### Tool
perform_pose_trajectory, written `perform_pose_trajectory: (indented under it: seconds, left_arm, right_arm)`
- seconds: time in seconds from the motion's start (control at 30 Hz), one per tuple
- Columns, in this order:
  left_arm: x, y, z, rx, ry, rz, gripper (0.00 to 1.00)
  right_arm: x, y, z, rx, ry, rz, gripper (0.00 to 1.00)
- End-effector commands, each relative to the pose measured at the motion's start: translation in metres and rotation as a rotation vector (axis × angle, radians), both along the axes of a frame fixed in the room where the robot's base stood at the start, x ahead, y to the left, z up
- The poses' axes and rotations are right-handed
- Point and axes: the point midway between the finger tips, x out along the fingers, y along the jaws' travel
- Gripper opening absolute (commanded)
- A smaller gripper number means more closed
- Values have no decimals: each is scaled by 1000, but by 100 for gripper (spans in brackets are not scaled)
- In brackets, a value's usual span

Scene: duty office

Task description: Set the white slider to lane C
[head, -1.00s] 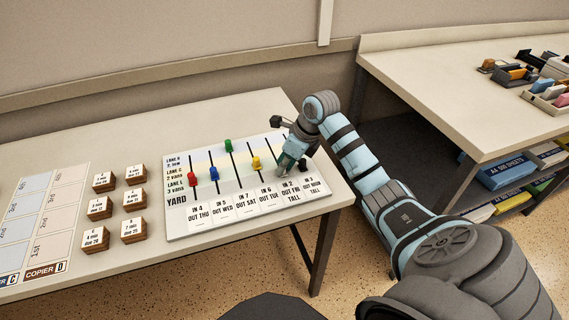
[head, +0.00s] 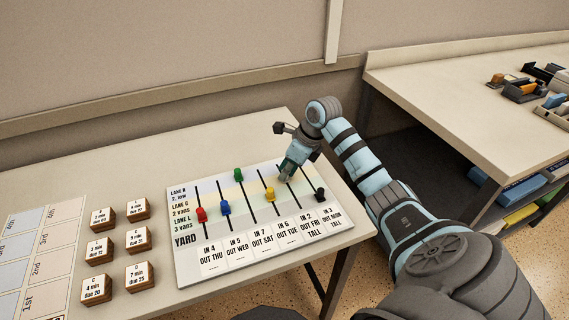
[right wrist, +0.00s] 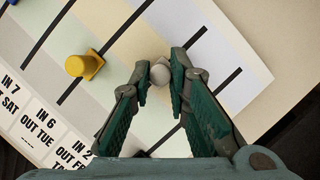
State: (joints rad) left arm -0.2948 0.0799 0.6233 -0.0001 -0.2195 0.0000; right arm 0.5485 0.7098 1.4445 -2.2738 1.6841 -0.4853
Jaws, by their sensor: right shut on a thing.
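The sliding board (head: 184,254) lies on the table, with lanes R, C and L marked at its left and several dark slots. My right gripper (head: 287,174) reaches down over the right part of the board, between the yellow and black sliders. In the right wrist view, its fingertips (right wrist: 160,80) are closed around the round white slider (right wrist: 160,73). The fingers hide that slider in the head view, and I cannot tell exactly which lane band it is in. My left gripper is out of view.
Other sliders stand in their slots: red (head: 201,214), blue (head: 224,207), green (head: 238,174), yellow (head: 270,195) and black (head: 320,194). Wooden blocks (head: 138,239) stand left of the board. A second table (head: 450,85) with trays is at right.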

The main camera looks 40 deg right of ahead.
Motion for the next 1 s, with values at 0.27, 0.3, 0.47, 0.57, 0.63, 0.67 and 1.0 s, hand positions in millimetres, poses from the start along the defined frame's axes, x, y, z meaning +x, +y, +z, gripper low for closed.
perform_pose_trajectory:
  seconds: [0.27,0.3,0.47,0.57,0.63,0.67,1.0]
  left_arm:
    - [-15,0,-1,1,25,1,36]
    - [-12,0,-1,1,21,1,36]
    - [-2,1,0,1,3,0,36]
    - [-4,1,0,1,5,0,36]
    - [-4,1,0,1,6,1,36]
    - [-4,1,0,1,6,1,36]
    - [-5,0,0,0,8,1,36]
  right_arm:
    - [1,-1,2,-2,-5,-2,36]
    - [0,-1,2,-2,-5,-2,36]
    - [0,-2,2,-2,-6,-2,36]
    - [-2,-3,9,-4,-7,-3,36]
    - [-6,-6,20,-4,-8,-3,36]
    - [-8,-7,26,-6,-8,-2,36]
    - [-36,-20,104,-4,-6,-1,36]
